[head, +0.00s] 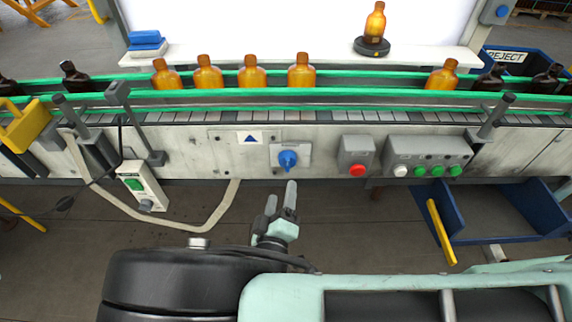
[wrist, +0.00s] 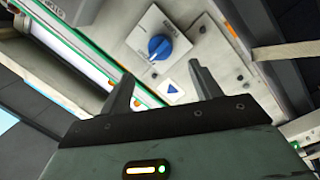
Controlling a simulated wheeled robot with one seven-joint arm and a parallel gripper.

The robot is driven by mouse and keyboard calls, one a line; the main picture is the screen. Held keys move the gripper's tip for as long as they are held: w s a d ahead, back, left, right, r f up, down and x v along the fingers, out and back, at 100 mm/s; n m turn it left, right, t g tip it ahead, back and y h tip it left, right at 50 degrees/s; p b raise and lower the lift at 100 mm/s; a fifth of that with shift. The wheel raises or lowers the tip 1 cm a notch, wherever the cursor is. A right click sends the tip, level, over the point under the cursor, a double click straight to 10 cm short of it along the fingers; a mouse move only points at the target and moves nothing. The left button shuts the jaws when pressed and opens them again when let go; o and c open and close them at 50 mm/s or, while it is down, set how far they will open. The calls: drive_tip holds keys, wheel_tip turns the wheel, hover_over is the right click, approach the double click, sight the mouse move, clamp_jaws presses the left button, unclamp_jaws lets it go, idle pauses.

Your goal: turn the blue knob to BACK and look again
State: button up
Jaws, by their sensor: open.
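The blue knob (head: 288,160) sits on a pale square plate (head: 303,149) on the conveyor's front panel. In the wrist view the knob (wrist: 159,47) is at upper middle, beyond my fingers, with small lettering on its plate too blurred to read. My gripper (head: 281,197) is just below and in front of the knob in the head view, apart from it. In the wrist view my gripper (wrist: 163,85) shows its two fingers spread with nothing between them.
A red button (head: 357,170) and a box with white and green buttons (head: 428,157) are right of the knob. Amber bottles (head: 252,73) stand on the belt behind green rails. One bottle (head: 375,23) stands on a black round base (head: 372,47). A blue bin (head: 500,208) is lower right.

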sight(287, 167)
drive_tip(key=w, duration=0.3)
drive_tip(key=w+d, duration=0.1)
drive_tip(key=w, duration=0.5)
drive_tip(key=shift+d, duration=0.35)
drive_tip(key=shift+s, duration=0.1)
drive_tip(key=c, duration=0.9)
